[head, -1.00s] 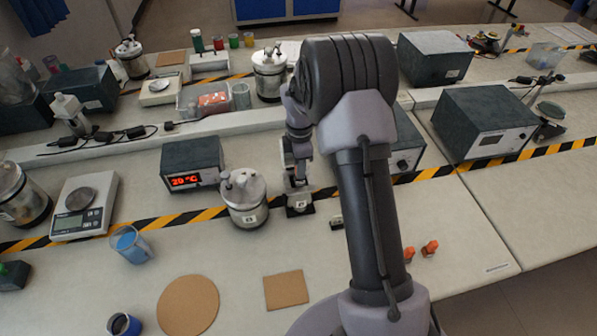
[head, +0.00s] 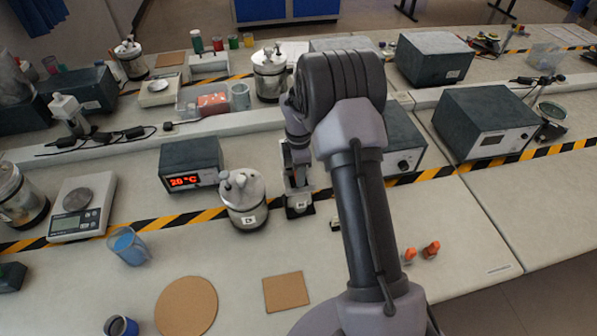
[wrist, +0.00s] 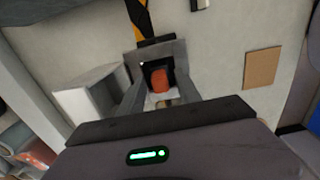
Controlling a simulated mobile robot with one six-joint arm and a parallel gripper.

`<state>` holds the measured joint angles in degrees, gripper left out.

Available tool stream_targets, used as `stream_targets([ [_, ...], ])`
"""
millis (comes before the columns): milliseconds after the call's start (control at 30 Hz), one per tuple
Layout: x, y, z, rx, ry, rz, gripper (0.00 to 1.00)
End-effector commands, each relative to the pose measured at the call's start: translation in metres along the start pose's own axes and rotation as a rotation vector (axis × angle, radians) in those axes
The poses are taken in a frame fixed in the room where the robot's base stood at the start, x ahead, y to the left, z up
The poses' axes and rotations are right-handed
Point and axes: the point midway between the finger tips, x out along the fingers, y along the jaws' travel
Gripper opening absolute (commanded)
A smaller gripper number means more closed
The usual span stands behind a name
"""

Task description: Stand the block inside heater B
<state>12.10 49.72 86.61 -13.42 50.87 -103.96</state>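My gripper (head: 298,184) points down over a small dark unit with a white label (head: 299,207), just right of the lidded pot. The letter on that label is too small to read, so I cannot tell whether it is heater B. In the wrist view, an orange-red block (wrist: 161,79) shows inside a dark square opening framed in grey, between two grey slanted sides. I cannot tell whether the gripper touches the block, or how far in the block sits. The head view hides the block behind the gripper.
The lidded pot (head: 243,201) stands close left of the gripper, with the red-display box (head: 190,162) behind it. A small dark piece (head: 336,223) lies to the right. A cork square (head: 286,292) lies in front. Two orange pieces (head: 431,249) stand right of my arm.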

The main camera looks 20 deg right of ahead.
Motion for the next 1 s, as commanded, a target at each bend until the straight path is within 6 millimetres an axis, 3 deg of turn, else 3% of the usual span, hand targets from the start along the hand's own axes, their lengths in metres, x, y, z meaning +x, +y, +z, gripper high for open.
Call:
stream_targets([
  [200, -0.011, 0.001, 0.000, 0.000, 0.000, 0.002, 0.40],
  [500, -0.093, 0.001, 0.000, -0.001, -0.001, 0.003, 0.40],
  [767, -0.138, -0.004, -0.004, 0.042, 0.005, 0.015, 0.40],
  [867, -0.192, -0.029, -0.021, 0.234, 0.036, 0.076, 0.40],
  [967, -0.260, -0.086, -0.046, 0.562, 0.117, 0.149, 0.40],
  [1000, -0.282, -0.114, -0.056, 0.706, 0.164, 0.173, 0.40],
])
